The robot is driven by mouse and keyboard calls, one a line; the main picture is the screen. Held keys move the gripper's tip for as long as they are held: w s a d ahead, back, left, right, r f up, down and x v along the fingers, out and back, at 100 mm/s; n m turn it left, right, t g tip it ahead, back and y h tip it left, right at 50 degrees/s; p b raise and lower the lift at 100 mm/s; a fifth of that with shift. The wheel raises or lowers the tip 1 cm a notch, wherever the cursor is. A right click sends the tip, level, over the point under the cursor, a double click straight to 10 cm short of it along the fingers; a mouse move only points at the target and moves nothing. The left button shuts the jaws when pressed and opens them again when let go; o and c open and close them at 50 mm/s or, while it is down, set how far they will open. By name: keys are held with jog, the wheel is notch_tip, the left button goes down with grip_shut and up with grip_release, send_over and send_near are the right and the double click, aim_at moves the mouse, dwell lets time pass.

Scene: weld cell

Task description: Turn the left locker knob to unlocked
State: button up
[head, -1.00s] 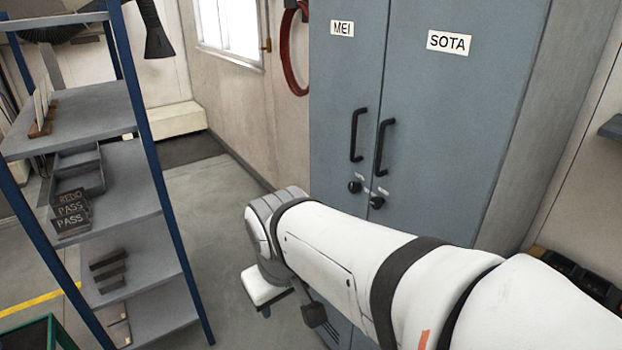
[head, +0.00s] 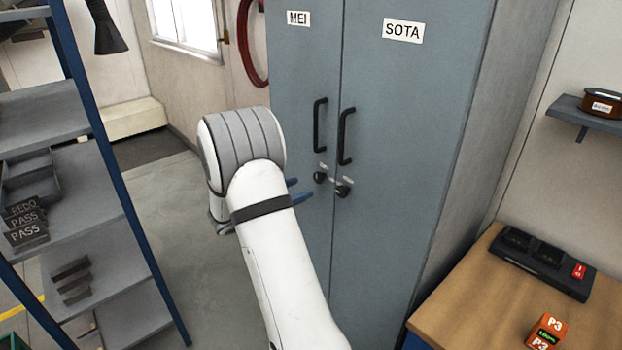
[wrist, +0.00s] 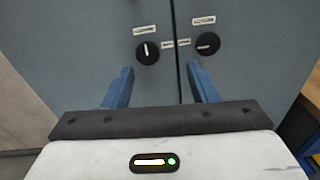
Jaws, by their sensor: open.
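The grey-blue locker has a left door (head: 298,110) labelled MEI and a right door (head: 400,130) labelled SOTA. The left knob (head: 320,177) is black; in the wrist view the left knob (wrist: 147,52) has its white mark nearly upright. The right knob (head: 343,190) sits beside it; in the wrist view the right knob (wrist: 208,43) has its mark nearly level. My gripper (head: 297,190) is open, its blue fingers towards the doors. In the wrist view my gripper (wrist: 162,76) is below both knobs, apart from them and empty. The small labels are unreadable.
Black vertical handles (head: 319,125) (head: 345,136) stand just above the knobs. A blue-posted shelf rack (head: 110,170) is at left. A wooden bench (head: 490,300) with a black charger (head: 540,262) and an orange box (head: 545,331) is at right. Open floor lies between rack and locker.

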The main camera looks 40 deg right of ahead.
aim_at(317, 178)
jog(key=shift+n+t+h, duration=0.3)
jog(key=shift+n+t, duration=0.2)
jog(key=shift+n, duration=0.1)
jog(key=d+p, duration=0.1)
jog(key=d, duration=0.1)
jog(key=w+d, duration=0.1)
jog(key=d, duration=0.2)
jog(key=w+d+f+p, duration=0.1)
jog(key=d, duration=0.2)
jog(key=shift+w+d+p, duration=0.1)
jog(key=shift+d+p, duration=0.05)
jog(key=shift+p, duration=0.15)
jog(key=shift+c, duration=0.3)
